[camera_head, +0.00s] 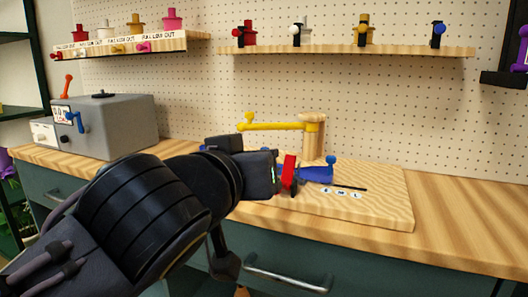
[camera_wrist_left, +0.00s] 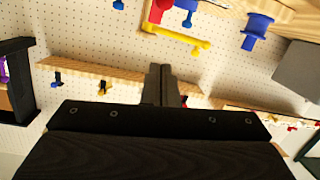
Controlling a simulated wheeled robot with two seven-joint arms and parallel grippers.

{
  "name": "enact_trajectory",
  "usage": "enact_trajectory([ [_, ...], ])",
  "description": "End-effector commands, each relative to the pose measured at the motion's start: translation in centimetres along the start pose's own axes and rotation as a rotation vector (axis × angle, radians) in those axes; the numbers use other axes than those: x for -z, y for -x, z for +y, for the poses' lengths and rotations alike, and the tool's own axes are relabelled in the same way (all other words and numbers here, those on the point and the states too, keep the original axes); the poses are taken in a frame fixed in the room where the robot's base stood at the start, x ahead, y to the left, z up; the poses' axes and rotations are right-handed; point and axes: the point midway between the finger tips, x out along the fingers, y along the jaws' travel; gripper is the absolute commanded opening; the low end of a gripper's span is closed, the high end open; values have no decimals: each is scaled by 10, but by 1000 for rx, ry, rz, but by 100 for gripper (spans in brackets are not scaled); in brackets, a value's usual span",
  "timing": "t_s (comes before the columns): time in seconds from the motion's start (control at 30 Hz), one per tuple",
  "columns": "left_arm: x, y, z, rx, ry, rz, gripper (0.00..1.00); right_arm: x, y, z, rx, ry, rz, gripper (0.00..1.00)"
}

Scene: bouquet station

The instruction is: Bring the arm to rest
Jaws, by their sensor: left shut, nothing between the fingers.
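My left gripper (camera_head: 272,173) comes in from the left over the worktop, in front of the wooden post (camera_head: 313,140). In the left wrist view its two fingers (camera_wrist_left: 163,84) are together with nothing between them. A red part (camera_head: 289,175) shows just right of the gripper in the head view; I cannot tell whether they touch. A yellow lever (camera_head: 280,126) reaches left from the post, and it also shows in the left wrist view (camera_wrist_left: 178,39). A blue part (camera_head: 316,174) lies low beside the post. My right gripper is out of view.
A wooden board (camera_head: 385,215) lies on the worktop (camera_head: 465,225) under the post. A grey box (camera_head: 115,120) with small levers stands at the left. Two shelves on the pegboard, left (camera_head: 190,45) and right (camera_head: 395,51), carry coloured pieces. The worktop at the right is clear.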

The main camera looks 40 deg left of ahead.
Motion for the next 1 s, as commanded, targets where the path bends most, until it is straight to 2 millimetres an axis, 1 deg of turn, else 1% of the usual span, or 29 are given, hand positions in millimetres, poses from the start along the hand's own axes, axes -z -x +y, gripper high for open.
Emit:
enact_trajectory([
  [0.03, 1, 6, 0, 0, 0, 1, 0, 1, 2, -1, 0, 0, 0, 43],
  [0.2, 0, 13, 0, 1, -2, -1, 0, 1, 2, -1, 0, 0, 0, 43],
  [0.77, -2, 12, 0, 1, -2, -6, 0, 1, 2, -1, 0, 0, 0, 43],
  [0.87, -19, 5, -5, 1, -12, -54, 0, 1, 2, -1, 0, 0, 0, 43],
  [0.97, -63, -9, -15, -4, -36, -177, 0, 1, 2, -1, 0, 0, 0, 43],
  [1.0, -89, -15, -21, -12, -46, -247, 0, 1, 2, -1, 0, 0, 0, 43],
])
